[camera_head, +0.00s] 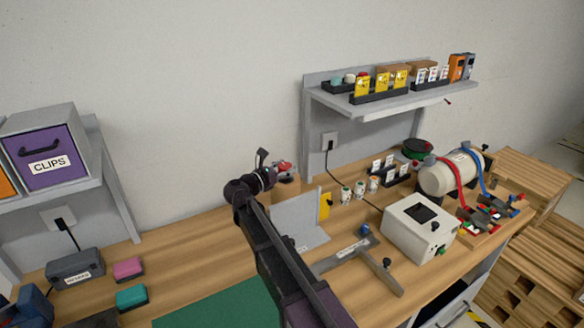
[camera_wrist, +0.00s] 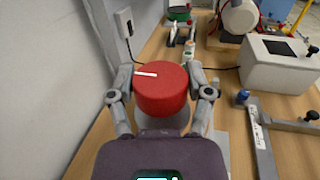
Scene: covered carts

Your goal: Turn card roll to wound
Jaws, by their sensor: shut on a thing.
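A red round knob (camera_wrist: 163,98), which looks like the card roll's turning part, sits between the fingers of my gripper (camera_wrist: 164,84) in the wrist view. My gripper is shut on it, one finger on each side. A white line on its top runs from near the middle to the left edge. In the head view, the red knob (camera_head: 284,166) shows small at the back of the bench by the wall, with my gripper (camera_head: 275,171) at it. Its base is mostly hidden, and I see no "wound" mark.
A grey upright plate (camera_head: 296,222) stands just right of my arm. A white box device (camera_head: 420,228), small bottles (camera_head: 346,195) and a cream tank (camera_head: 450,175) stand farther right. A wall shelf (camera_head: 390,103) hangs above. The wall is close on the left in the wrist view.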

